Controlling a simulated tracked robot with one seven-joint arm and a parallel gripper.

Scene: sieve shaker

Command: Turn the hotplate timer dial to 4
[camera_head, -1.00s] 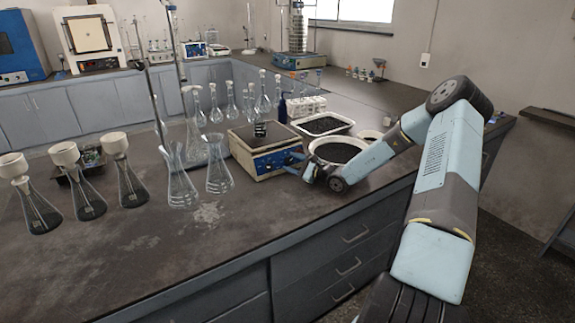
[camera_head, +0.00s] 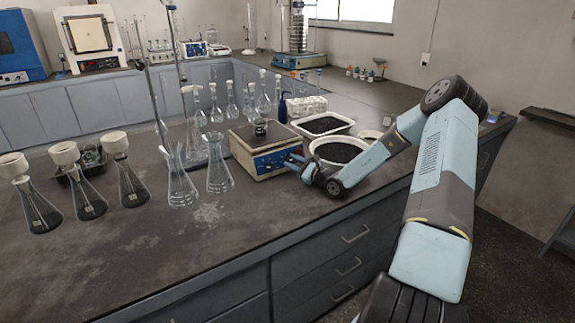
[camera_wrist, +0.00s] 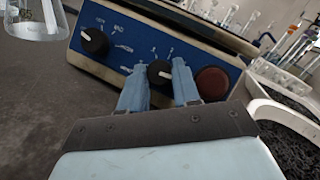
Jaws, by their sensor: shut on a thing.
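The hotplate (camera_head: 262,150) stands on the bench with a blue front panel and a small dark beaker (camera_head: 260,127) on its top. In the wrist view its panel (camera_wrist: 120,42) holds two black dials with white pointer marks and a dark red round knob (camera_wrist: 212,83). My gripper (camera_wrist: 160,72) is shut on the right black dial (camera_wrist: 159,73), one blue finger on each side. The dial's white mark points toward the lower right. The left black dial (camera_wrist: 94,42) is free. The printed numbers are too small to read surely.
A white tub of dark grains (camera_head: 338,152) stands close to the right of the hotplate, with a white tray (camera_head: 322,124) behind it. Glass flasks (camera_head: 219,175) stand just to the left. The bench front is clear.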

